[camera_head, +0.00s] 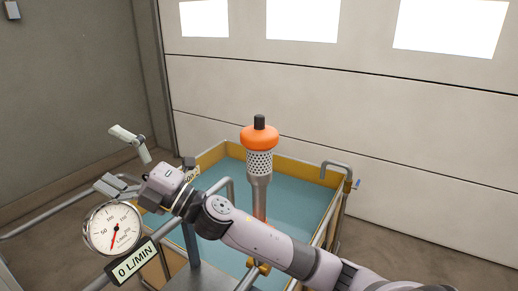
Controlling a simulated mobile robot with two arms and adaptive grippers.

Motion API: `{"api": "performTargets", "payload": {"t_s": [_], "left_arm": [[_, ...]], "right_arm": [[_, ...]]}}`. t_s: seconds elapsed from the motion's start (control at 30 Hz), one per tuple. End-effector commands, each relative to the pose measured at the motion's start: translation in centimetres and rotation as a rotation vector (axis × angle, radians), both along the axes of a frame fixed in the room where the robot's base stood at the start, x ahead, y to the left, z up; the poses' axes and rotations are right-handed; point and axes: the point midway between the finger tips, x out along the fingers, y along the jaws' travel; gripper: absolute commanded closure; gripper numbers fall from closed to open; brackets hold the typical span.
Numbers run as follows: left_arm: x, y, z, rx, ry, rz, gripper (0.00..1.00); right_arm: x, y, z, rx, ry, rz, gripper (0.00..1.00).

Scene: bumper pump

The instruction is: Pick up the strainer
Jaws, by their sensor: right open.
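The strainer (260,164) shows near the middle of the head view. It has a perforated grey body, an orange ring-shaped top and a dark knob. It stands upright above a grey neck, and its lower end is partly hidden behind my right arm. My right gripper (106,157) is at the left, pointing up and left. Its two pale fingers are spread apart with nothing between them. It is well left of the strainer and not touching it. My left gripper is not in view.
A yellow-rimmed basin (294,166) with a blue-green interior lies behind and below the strainer. A round gauge (113,228) and a "0 L/MIN" display (134,262) are at the lower left. Metal rails surround the basin. A panelled door (400,110) closes off the back.

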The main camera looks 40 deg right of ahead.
Motion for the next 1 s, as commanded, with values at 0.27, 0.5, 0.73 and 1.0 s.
{"api": "performTargets", "payload": {"t_s": [0.27, 0.5, 0.73, 1.0], "left_arm": [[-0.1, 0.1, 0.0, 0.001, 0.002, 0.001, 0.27], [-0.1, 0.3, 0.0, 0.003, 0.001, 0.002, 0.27], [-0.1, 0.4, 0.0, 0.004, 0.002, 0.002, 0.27], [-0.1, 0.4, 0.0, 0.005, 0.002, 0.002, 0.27]], "right_arm": [[-1.2, 2.2, 4.7, -0.645, -0.381, 0.168, 0.0], [-0.4, -4.2, 4.9, -1.231, -0.454, 0.216, 0.0], [-1.4, -17.8, 6.9, -1.703, -0.253, 0.187, 0.0], [-8.5, -32.8, 9.8, -1.946, 0.142, 0.157, 0.0]]}}
